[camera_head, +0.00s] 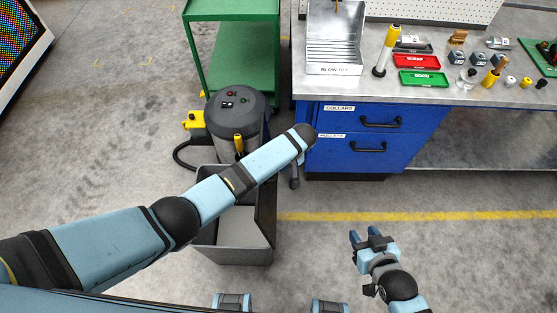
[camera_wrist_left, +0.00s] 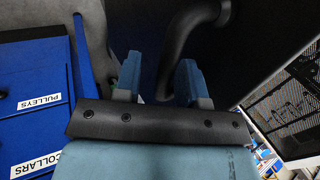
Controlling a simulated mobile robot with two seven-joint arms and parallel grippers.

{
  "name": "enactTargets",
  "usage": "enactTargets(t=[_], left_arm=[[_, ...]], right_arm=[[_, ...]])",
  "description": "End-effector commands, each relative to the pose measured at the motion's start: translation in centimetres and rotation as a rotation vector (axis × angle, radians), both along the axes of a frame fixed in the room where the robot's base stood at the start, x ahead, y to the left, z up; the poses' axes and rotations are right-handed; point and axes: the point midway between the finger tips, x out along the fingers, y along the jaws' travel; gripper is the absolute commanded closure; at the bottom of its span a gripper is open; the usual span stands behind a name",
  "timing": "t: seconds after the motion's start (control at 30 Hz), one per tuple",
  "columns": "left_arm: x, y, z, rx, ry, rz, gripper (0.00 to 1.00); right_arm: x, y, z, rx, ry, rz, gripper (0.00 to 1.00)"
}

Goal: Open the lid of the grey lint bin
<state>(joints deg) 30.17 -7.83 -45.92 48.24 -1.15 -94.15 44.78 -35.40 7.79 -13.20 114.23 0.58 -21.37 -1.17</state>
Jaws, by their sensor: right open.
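The grey lint bin (camera_head: 240,258) stands on the floor in the head view, partly hidden behind my left arm. Its pale inside shows from above. A dark panel (camera_head: 266,205) stands steeply along its right side and looks like the raised lid. My left gripper is mostly hidden below the arm's end in the head view. In the left wrist view, my left gripper (camera_wrist_left: 160,68) has its fingers apart. A dark curved bar (camera_wrist_left: 180,45) shows between and beyond them; I cannot tell whether they touch it. My right gripper (camera_head: 367,236) is open and empty above the floor at lower right.
A dark canister vacuum (camera_head: 237,103) with yellow parts stands just behind the bin. A green cart (camera_head: 236,60) is farther back. The blue drawer cabinet (camera_head: 362,150) under the workbench (camera_head: 340,88) is close right of my left arm's end. The floor at lower right is clear.

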Motion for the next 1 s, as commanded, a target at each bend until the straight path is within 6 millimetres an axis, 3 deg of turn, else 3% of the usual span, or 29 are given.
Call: enactTargets(t=[0.47, 1.0], left_arm=[[0.5, -0.7, 1.5, -0.005, -0.012, -0.003, 0.6], [0.8, -5.4, 11.3, -0.005, -0.011, -0.003, 0.6]], right_arm=[[0.0, -0.1, -0.1, -0.002, 0.003, 0.0, 0.57], [0.0, -0.1, -0.6, -0.002, 0.003, 0.0, 0.57]])
